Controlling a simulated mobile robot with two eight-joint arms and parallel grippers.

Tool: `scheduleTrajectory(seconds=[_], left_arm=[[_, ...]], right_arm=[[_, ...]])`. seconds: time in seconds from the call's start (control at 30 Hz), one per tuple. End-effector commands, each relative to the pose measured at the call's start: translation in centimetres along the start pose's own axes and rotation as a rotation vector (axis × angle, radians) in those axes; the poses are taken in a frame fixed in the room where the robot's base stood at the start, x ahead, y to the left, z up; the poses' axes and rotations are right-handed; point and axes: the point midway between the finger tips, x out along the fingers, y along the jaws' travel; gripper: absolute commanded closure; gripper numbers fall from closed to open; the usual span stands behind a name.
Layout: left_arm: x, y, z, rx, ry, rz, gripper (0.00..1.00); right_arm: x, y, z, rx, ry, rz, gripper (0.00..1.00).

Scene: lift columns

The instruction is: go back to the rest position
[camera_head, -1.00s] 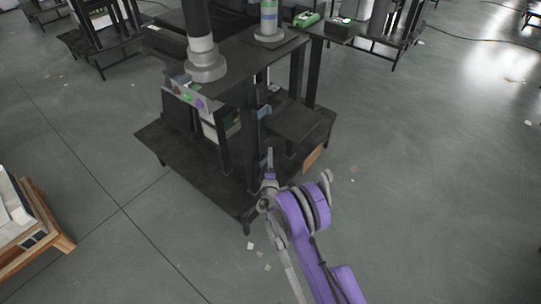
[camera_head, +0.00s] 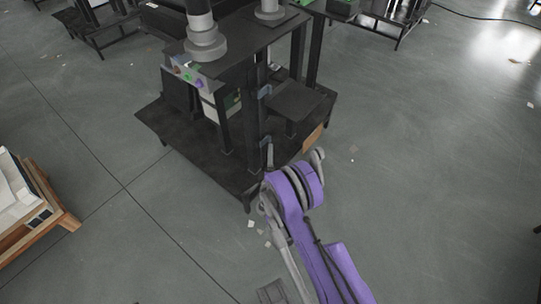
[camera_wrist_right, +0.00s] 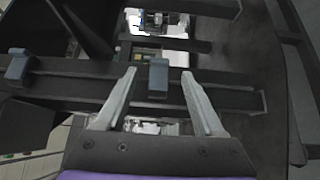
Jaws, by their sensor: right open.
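My right arm (camera_head: 315,245), purple and grey, reaches up from the bottom of the head view. Its right gripper (camera_head: 269,156) is in front of the dark workstation, mostly hidden behind the wrist; one thin grey finger shows. In the right wrist view the right gripper (camera_wrist_right: 160,73) is open, its two pale fingers spread apart with nothing held. A blue-grey block (camera_wrist_right: 158,80) on a dark beam (camera_wrist_right: 75,80) appears between the fingers, beyond them; I cannot tell the exact gap. My left gripper is in neither view.
The black workstation (camera_head: 180,130) has a low base shelf, posts and a column (camera_head: 205,42) on top. A wooden pallet-like stand (camera_head: 62,217) is at the left edge. Open grey floor (camera_head: 430,180) lies to the right, with small scraps near the arm.

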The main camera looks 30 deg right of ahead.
Motion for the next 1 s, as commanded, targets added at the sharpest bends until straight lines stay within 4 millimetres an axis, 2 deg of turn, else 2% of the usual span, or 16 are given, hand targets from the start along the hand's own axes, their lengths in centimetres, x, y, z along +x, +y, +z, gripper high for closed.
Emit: scheduleTrajectory(seconds=[0.37,0.47,0.57,0.77,0.87,1.0], left_arm=[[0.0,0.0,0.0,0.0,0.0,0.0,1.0],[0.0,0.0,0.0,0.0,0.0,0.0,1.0],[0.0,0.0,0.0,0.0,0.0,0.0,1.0],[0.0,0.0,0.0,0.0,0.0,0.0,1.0],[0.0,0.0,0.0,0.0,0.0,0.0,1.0],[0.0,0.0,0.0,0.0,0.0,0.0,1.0]], right_arm=[[0.0,0.0,0.0,0.001,0.0,0.0,0.3],[0.1,0.7,0.1,0.016,-0.01,-0.008,0.3],[0.3,2.5,0.4,0.064,-0.04,-0.034,0.3],[-0.7,8.3,2.0,0.241,-0.156,-0.152,0.3],[-2.2,10.7,2.9,0.333,-0.217,-0.228,0.3],[-5.5,13.3,4.2,0.455,-0.299,-0.347,0.3]])
